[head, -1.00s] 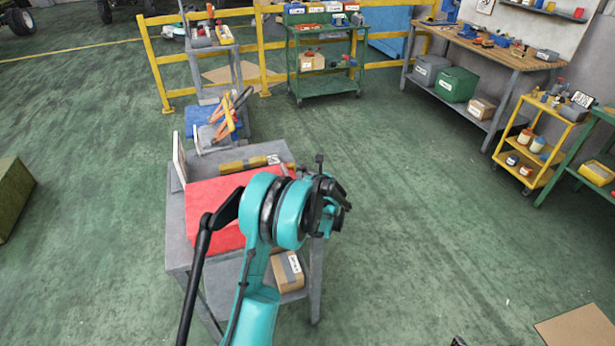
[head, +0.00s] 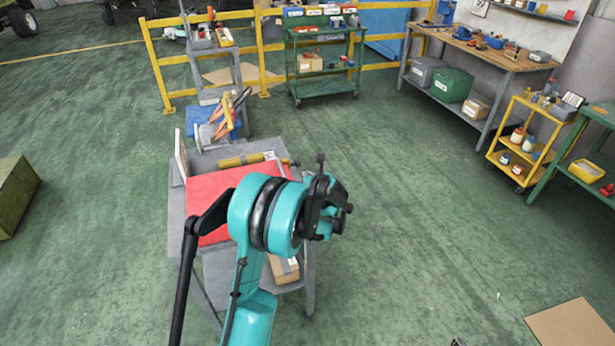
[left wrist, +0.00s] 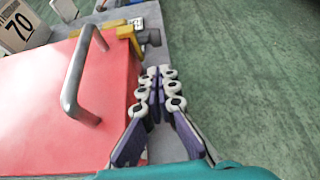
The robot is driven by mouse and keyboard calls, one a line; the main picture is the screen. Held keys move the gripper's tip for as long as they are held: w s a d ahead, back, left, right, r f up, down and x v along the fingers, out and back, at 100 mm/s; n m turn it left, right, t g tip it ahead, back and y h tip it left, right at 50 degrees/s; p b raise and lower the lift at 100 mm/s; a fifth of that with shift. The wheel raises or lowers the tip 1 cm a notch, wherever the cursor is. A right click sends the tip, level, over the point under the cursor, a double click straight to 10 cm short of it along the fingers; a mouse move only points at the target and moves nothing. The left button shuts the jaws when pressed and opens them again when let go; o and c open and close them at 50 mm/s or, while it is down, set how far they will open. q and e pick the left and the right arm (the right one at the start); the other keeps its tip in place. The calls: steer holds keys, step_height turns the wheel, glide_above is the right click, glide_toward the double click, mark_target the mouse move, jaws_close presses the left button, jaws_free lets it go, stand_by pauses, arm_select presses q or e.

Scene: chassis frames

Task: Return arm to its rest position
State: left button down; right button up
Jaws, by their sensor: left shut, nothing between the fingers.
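My left arm comes up from the bottom of the head view, teal with black joints. Its gripper (head: 332,208) is at the right edge of a grey cart (head: 205,160), partly hidden behind the wrist. In the left wrist view the gripper (left wrist: 158,72) has its purple and white fingers together, with nothing between them. It is just right of a red box (left wrist: 65,125) with a grey handle (left wrist: 80,75), apart from the handle. The red box (head: 205,190) also shows in the head view, partly covered by my arm. My right gripper is not in view.
A yellow tool (head: 240,160) and an upright white sign (head: 180,152) are on the grey cart. A cardboard box (head: 284,268) sits on its lower shelf. A green cart (head: 325,92), a workbench (head: 490,50) and a yellow cart (head: 530,130) stand farther off.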

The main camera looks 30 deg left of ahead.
arm_select(q)
steer(key=shift+w+a+f, duration=0.1)
stand_by(0.3)
